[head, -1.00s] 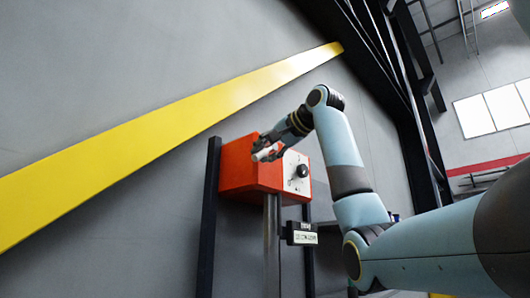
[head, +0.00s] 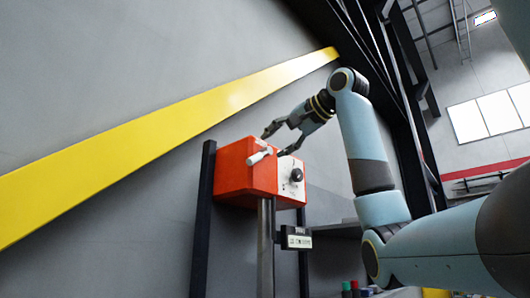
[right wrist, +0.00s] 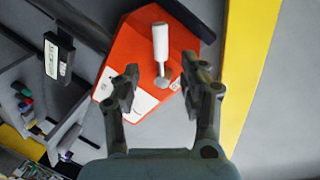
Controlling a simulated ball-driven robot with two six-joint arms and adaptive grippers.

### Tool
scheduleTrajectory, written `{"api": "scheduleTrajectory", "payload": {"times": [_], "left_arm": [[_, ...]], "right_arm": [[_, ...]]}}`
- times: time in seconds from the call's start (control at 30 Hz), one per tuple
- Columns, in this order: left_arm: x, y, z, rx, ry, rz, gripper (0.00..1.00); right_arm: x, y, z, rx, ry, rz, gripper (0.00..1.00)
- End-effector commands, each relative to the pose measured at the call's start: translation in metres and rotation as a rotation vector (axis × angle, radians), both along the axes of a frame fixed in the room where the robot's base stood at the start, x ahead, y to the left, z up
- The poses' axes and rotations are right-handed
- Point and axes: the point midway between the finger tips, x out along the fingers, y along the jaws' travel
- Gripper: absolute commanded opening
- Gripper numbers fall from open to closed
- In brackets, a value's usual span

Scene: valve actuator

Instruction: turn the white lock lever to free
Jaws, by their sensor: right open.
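The white lock lever (head: 260,155) sticks out from the orange actuator box (head: 232,174). In the right wrist view the lever (right wrist: 160,42) is a white cylinder on a small grey pivot, pointing up in the picture. My right gripper (head: 274,142) is open and empty. In the head view its fingers are just above and to the right of the lever. In the right wrist view the lever's pivot lies between the open fingers (right wrist: 160,88), with its white handle beyond the tips. No contact shows. My left gripper is out of view.
A white panel with a black knob (head: 296,174) is on the box's right face. A black label sign (head: 296,238) hangs below. Dark posts (head: 203,215) flank the box. A shelf with small coloured items (head: 352,288) lies low at right.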

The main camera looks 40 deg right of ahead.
Motion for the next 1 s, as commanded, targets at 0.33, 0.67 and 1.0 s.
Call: {"api": "scheduleTrajectory", "payload": {"times": [0.33, 0.67, 1.0], "left_arm": [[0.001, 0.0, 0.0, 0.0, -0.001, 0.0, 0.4], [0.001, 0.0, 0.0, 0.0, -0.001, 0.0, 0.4], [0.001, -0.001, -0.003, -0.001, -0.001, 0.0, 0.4]], "right_arm": [[-0.043, 0.003, 0.009, 0.0, -0.001, -0.001, 0.43], [-0.043, 0.003, 0.009, 0.0, 0.0, 0.0, 0.43], [-0.038, 0.004, -0.002, 0.001, 0.019, 0.001, 0.43]]}}
